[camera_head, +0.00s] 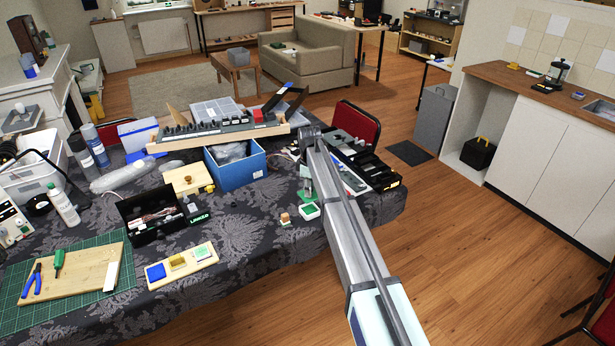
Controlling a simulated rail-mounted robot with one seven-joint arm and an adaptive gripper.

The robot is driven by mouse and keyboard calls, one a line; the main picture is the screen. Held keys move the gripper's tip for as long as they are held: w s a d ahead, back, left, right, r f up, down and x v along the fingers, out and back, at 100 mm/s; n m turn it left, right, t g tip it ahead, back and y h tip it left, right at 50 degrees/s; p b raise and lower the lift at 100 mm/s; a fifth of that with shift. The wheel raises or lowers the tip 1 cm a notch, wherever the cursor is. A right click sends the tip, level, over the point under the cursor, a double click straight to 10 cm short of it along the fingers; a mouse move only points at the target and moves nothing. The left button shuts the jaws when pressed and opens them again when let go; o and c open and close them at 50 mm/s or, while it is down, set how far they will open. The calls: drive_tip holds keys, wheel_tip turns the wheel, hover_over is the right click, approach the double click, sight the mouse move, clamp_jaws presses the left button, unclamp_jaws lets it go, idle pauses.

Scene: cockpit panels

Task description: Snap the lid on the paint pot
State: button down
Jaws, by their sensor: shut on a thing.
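My gripper (306,187) points down over the table at the end of my arm, partly hidden by the arm. It is shut on a small green piece (306,196), which looks like the lid. At this size I cannot tell whether lid and pot touch.
A blue box (236,171) is behind left, and a black open box (151,213) further left. Black trays (366,167) lie to the right.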

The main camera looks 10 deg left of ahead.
drive_tip(key=shift+w+f+b, duration=0.15)
drive_tip(key=shift+f+b, duration=0.15)
drive_tip(key=shift+f, duration=0.25)
drive_tip(key=shift+f+b, duration=0.85)
drive_tip(key=shift+f, duration=1.45)
drive_tip(key=shift+f, duration=0.5)
idle(0.7)
drive_tip(key=shift+c, duration=1.4)
unclamp_jaws()
drive_tip(key=shift+r, duration=0.1)
drive_tip(key=shift+r+p, duration=1.5)
drive_tip(key=shift+r, duration=1.95)
